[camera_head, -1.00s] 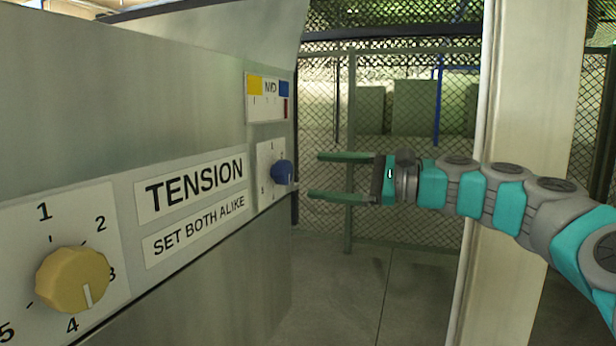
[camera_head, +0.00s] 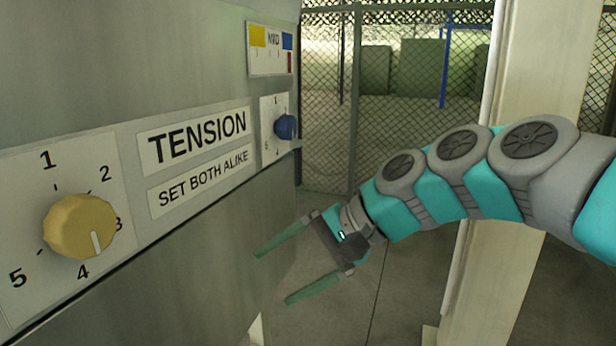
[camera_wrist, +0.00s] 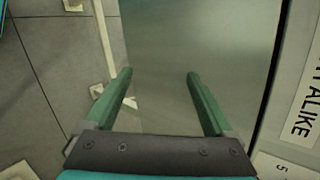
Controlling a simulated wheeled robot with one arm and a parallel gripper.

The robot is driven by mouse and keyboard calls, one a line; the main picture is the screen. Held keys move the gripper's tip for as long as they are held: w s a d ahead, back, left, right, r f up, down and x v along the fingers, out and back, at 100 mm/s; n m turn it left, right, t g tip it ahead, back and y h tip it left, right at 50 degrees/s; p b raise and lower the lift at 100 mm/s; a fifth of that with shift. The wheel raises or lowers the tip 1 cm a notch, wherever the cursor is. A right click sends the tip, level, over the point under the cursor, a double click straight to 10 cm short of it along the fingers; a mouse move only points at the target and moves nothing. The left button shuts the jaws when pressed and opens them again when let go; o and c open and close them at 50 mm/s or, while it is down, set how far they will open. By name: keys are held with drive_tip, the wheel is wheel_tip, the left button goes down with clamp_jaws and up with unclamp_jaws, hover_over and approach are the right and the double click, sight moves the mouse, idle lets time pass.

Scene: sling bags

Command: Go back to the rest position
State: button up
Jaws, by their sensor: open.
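My gripper (camera_head: 284,268) is open and empty, with two green fingers. In the head view it hangs below and in front of the machine panel, tilted down to the left, apart from both knobs. In the wrist view the gripper (camera_wrist: 158,95) has its spread fingers over the grey machine side and the floor, with nothing between them. The yellow knob (camera_head: 79,222) is at the left of the panel, its white mark pointing near 4. The blue knob (camera_head: 285,127) is at the panel's far right; its mark cannot be made out.
The grey machine (camera_head: 180,290) fills the left side. A TENSION label (camera_head: 197,136) sits between the knobs. A pale post (camera_head: 535,70) stands behind my arm, and a mesh fence (camera_head: 400,130) is at the back. Open floor (camera_head: 400,290) lies below my arm.

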drive_tip(key=s+d+f+n+g+h, duration=0.3)
drive_tip(key=s+d+f+h, duration=0.7)
drive_tip(key=s+d+f, duration=0.8)
drive_tip(key=s+f+n, duration=0.2)
drive_tip(key=s+f, duration=0.1)
drive_tip(key=shift+s+f, duration=0.2)
drive_tip(key=shift+f, duration=0.15)
